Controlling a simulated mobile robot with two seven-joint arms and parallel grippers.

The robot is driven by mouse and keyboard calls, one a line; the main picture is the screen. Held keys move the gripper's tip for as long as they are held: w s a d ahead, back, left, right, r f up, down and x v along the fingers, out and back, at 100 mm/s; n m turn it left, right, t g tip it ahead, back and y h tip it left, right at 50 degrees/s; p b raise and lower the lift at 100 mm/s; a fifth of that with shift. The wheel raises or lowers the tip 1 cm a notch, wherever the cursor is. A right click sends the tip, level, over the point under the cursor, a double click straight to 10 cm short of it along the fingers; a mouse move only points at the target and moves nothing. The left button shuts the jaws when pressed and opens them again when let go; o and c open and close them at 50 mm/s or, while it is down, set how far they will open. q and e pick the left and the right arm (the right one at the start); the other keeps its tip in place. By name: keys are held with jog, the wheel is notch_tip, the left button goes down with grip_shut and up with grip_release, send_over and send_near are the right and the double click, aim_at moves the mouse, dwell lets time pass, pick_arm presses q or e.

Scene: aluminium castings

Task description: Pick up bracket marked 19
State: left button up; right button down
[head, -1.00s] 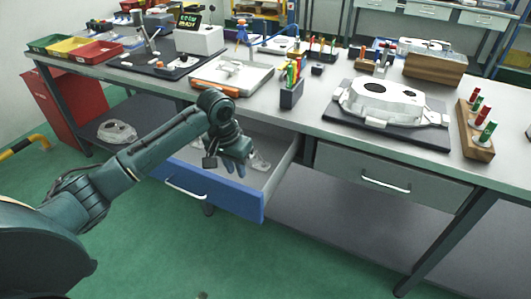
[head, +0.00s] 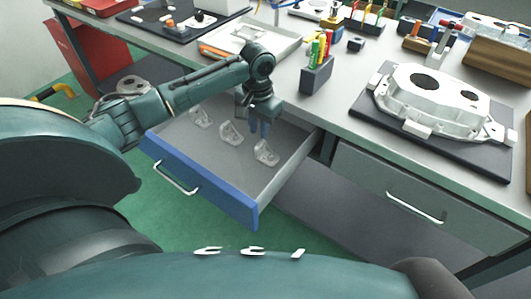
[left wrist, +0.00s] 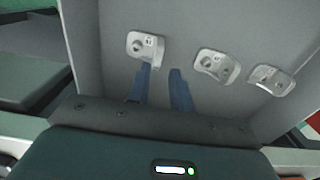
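Three small pale grey brackets lie in the open blue-fronted drawer (head: 205,182). In the head view they form a row: a left bracket (head: 200,117), a middle bracket (head: 230,134) and a right bracket (head: 266,154). My left gripper (head: 260,129) points down into the drawer, just behind the right bracket. The other brackets' numbers are also unreadable. My right gripper is not in view.
The drawer's walls and the bench edge (head: 335,135) surround the gripper's space. On the bench are a pen holder (head: 316,76) and a large casting (head: 430,100) on a dark mat. A second drawer (head: 390,190) at right is closed.

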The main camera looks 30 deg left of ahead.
aim_at(262, 142)
pick_arm(q)
jog(key=f, duration=0.4)
jog(key=f+b, duration=0.1)
jog(key=f, duration=0.1)
jog(key=shift+w+d+f, duration=0.2)
jog(key=shift+w+f, duration=0.1)
grip_shut()
